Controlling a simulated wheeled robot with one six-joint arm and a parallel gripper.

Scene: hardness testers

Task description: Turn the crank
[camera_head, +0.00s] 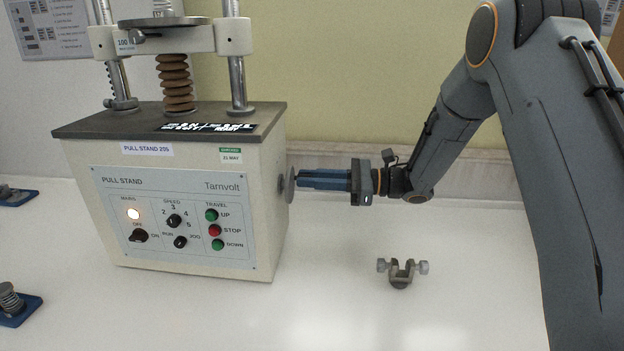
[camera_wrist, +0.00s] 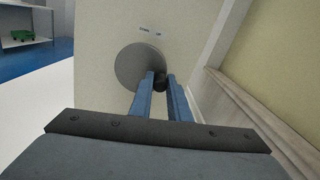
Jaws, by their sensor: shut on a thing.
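The pull stand (camera_head: 180,190) is a cream box with a dark top and a control panel on its front. The crank (camera_head: 288,184) is a grey disc on the stand's right side. In the wrist view the crank disc (camera_wrist: 139,66) shows face-on, with a short black knob (camera_wrist: 160,81) at its right edge. My gripper (camera_head: 299,180) reaches in from the right at the disc. In the wrist view my gripper (camera_wrist: 160,85) has its blue fingers on either side of the knob, shut on it. The fingertips partly cover the knob and the disc's lower edge.
A small metal clamp (camera_head: 401,272) with two thumbscrews lies on the white table, right of the stand. Blue-based parts (camera_head: 14,303) sit at the left edge. A wall (camera_head: 370,80) runs close behind the stand. The table in front of the clamp is clear.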

